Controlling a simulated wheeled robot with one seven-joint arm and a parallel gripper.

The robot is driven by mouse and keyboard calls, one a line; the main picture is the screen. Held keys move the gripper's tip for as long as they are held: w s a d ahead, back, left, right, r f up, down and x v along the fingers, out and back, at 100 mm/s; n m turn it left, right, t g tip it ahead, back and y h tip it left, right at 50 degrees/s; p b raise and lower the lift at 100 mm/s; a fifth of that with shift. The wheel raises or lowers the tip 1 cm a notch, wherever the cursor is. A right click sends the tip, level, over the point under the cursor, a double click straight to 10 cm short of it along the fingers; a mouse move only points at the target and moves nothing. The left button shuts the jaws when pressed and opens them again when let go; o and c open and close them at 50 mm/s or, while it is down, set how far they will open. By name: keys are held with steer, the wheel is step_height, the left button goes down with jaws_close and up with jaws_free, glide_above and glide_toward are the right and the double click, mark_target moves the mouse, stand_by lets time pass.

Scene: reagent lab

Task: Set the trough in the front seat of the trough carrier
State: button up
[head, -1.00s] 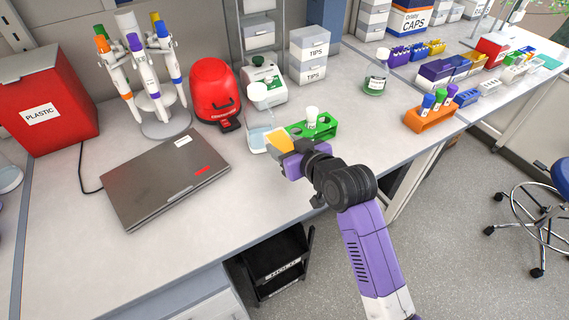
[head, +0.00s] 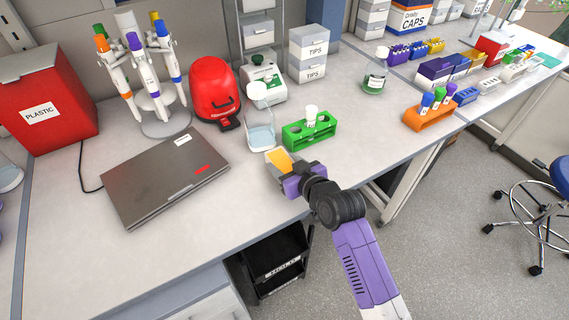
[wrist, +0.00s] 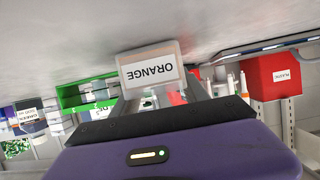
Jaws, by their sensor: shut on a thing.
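The trough (head: 279,160) is a small white tub with orange contents. In the wrist view its end (wrist: 150,68) shows an upside-down label reading ORANGE. My gripper (head: 291,172) is shut on the trough near the bench's front edge, in front of the green rack. Whether the trough touches the bench is hard to tell. I cannot pick out the trough carrier with certainty; several small coloured boxes and holders (head: 435,71) stand at the far right of the bench.
A green rack (head: 296,137) with a white-capped tube and a clear bottle (head: 260,136) stand just behind the trough. A laptop (head: 165,178) lies to the left. An orange tube rack (head: 430,117) stands to the right. Bench between the green and orange racks is clear.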

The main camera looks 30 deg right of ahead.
steer(key=o, duration=1.5)
steer(key=shift+f, duration=0.1)
steer(key=shift+s+r, duration=0.1)
steer(key=shift+r, duration=0.1)
steer(key=b+v, duration=0.1)
steer(key=v, duration=1)
steer(key=shift+s+r, duration=0.2)
steer(key=shift+s, duration=0.15)
